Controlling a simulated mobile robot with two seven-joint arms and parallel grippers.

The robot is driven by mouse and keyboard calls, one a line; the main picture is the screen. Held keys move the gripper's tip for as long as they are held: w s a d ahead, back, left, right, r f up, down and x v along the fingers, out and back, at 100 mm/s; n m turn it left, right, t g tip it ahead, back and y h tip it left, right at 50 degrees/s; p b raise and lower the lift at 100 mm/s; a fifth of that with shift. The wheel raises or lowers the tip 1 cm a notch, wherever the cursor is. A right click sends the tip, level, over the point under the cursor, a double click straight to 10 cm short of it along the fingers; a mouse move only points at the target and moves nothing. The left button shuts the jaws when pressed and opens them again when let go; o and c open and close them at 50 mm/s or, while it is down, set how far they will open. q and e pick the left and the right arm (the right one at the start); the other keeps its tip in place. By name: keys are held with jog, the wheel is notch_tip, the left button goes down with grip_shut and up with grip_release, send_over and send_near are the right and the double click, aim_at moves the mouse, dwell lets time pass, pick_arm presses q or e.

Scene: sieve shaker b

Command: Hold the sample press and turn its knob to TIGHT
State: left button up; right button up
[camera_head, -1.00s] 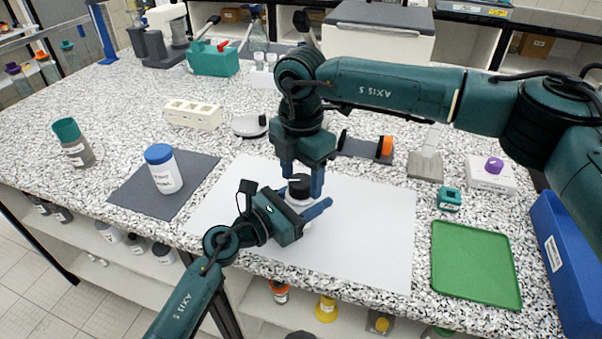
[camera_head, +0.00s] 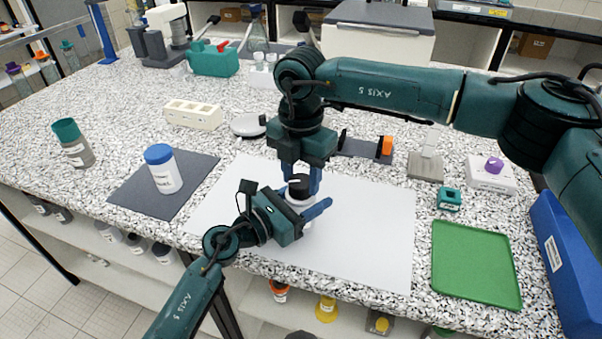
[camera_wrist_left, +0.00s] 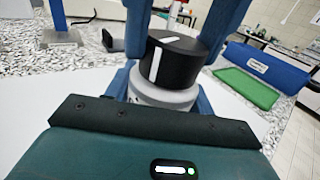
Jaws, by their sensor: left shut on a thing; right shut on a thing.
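The sample press stands on the white sheet in the middle of the bench, its pale body (camera_wrist_left: 165,93) topped by a black knob (camera_head: 299,187). In the left wrist view the knob (camera_wrist_left: 178,62) shows a white line on its top and a white stripe on its side. My left gripper (camera_head: 305,213) is shut around the pale body from the front. My right gripper (camera_head: 301,181) comes down from above, its blue fingers on either side of the knob, shut on it. No TIGHT marking is readable; the fingers partly hide the press.
A white jar with a blue lid (camera_head: 163,168) stands on a dark mat (camera_head: 128,193) to the left. A green tray (camera_head: 474,265) and a blue bin (camera_head: 566,262) lie to the right. The white sheet (camera_head: 372,232) is clear around the press.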

aim_at(301, 180)
jog(key=n, duration=1.3)
jog(key=shift+n, duration=0.4)
jog(key=n, duration=1.3)
jog(key=shift+n, duration=0.4)
jog(key=o, duration=1)
notch_tip(301, 180, up, 12)
jog(key=shift+r, duration=0.1)
